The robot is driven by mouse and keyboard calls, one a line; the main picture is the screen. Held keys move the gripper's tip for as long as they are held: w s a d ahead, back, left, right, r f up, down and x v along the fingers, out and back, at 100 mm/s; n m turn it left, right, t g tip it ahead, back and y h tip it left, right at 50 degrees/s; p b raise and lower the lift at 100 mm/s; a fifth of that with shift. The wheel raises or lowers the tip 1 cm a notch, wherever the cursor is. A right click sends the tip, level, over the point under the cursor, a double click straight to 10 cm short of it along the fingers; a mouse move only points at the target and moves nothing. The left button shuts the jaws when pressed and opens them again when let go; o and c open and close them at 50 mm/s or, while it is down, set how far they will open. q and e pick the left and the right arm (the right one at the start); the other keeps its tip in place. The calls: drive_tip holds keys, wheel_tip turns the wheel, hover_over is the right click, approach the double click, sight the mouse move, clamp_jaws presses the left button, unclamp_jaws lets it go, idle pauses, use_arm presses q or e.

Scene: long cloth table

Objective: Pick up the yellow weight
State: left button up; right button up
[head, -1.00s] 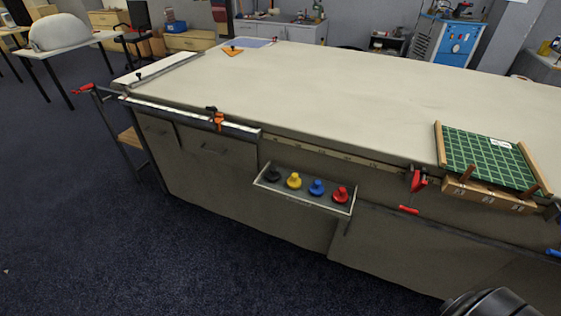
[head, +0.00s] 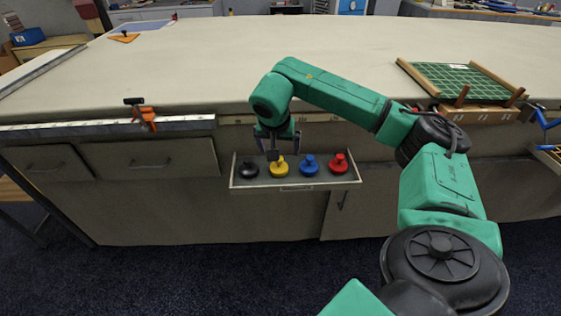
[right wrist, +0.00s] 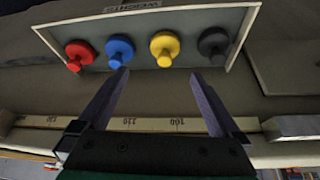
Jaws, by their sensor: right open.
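The yellow weight (head: 279,170) is a round disc with a knob on top. It stands in a shallow open tray (head: 307,186) at the table's front side, between the black weight (head: 248,171) and the blue weight (head: 309,167). My right gripper (head: 274,153) is open and empty, just above and behind the yellow weight and partly in front of its knob. In the right wrist view the yellow weight (right wrist: 164,46) lies just beyond the gap between the open fingertips (right wrist: 158,76), apart from them. My left gripper is not in view.
A red weight (head: 339,164) stands at the tray's right end. An orange clamp (head: 147,118) sits on the table edge at left. A green gridded board with wooden rails (head: 455,78) lies at right. The middle of the table (head: 240,50) is clear.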

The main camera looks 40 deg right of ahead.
sight(279, 164)
drive_tip(key=x, duration=0.8)
drive_tip(key=w+x, duration=0.1)
drive_tip(key=x, duration=0.3)
drive_tip(key=shift+a+f, duration=0.25)
drive_tip(key=shift+r, duration=0.1)
drive_tip(key=c, duration=1.5)
clamp_jaws()
drive_tip(key=shift+r, duration=0.1)
